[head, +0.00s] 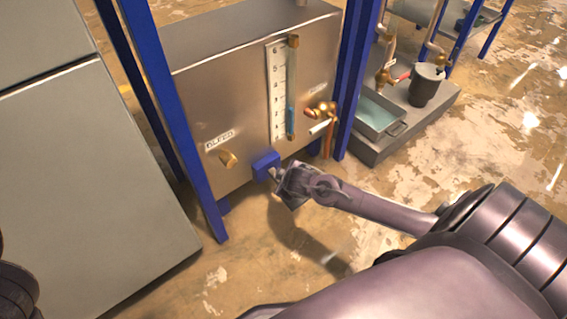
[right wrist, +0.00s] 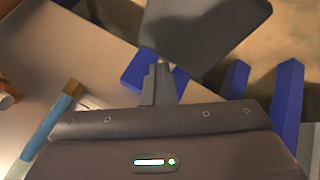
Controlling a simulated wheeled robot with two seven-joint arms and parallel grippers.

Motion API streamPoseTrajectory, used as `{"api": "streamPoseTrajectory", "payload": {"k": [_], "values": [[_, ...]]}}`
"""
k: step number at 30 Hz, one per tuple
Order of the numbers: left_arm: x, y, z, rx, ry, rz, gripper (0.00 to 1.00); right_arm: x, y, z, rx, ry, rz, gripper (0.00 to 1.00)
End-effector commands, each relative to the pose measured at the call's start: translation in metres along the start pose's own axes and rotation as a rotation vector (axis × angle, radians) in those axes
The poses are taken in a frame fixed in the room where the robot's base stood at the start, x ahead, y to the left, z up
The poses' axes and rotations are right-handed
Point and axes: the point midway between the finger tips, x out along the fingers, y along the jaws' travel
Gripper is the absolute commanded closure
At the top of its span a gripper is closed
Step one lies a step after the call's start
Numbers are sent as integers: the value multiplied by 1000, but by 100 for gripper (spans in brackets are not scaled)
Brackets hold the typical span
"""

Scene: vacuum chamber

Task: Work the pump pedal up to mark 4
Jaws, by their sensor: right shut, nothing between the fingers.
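A steel tank (head: 240,80) in a blue frame carries a white numbered scale (head: 277,90) beside an upright sight tube (head: 292,70). Blue liquid (head: 291,122) fills the lower part of the tube, its top below mid-scale. A blue block (head: 265,165) sits low on the tank front; it also shows in the right wrist view (right wrist: 147,68). My right gripper (head: 276,174) is shut and empty, its tips close to this block; I cannot tell whether they touch. A dark flat plate (right wrist: 205,25), possibly the pedal, lies beyond the fingers in the wrist view. My left gripper is out of view.
A brass knob (head: 228,158) under a label and a brass valve (head: 320,111) with pipes sit on the tank front. A grey cabinet (head: 90,180) stands close on the left. A plinth with a tray (head: 380,115) stands right. Floor in front is clear.

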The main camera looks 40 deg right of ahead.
Motion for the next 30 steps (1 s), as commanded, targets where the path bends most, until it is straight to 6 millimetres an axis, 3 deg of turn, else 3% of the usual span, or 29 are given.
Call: {"api": "streamPoseTrajectory", "payload": {"k": [30], "values": [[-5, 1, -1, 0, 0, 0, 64, 10, -10, 11, -4, -12, -6, 100]]}}
